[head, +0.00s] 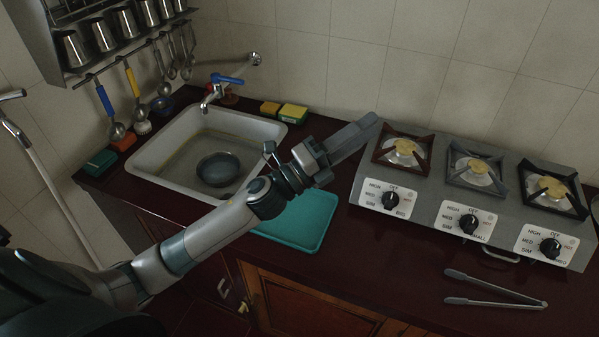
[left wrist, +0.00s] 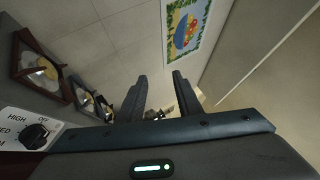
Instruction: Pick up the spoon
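Several long-handled utensils hang from the rail under the wall shelf at the upper left of the head view. They include a blue-handled utensil (head: 105,101), a yellow-handled one (head: 132,80) and metal spoon-like ones (head: 170,60). I cannot tell which is the spoon. My left gripper (head: 370,127) is over the counter between the sink and the stove, far to the right of these utensils. In the left wrist view its two fingers (left wrist: 159,76) stand apart with nothing held between them. My right gripper is not in view.
The sink (head: 148,160) holds a dark bowl (head: 218,169). A teal board (head: 305,222) lies beneath my left arm. The stove (head: 425,190) stands on the right, with metal tongs (head: 500,300) in front. Sponges (head: 292,113) lie behind the sink. A faucet (head: 215,92) rises there.

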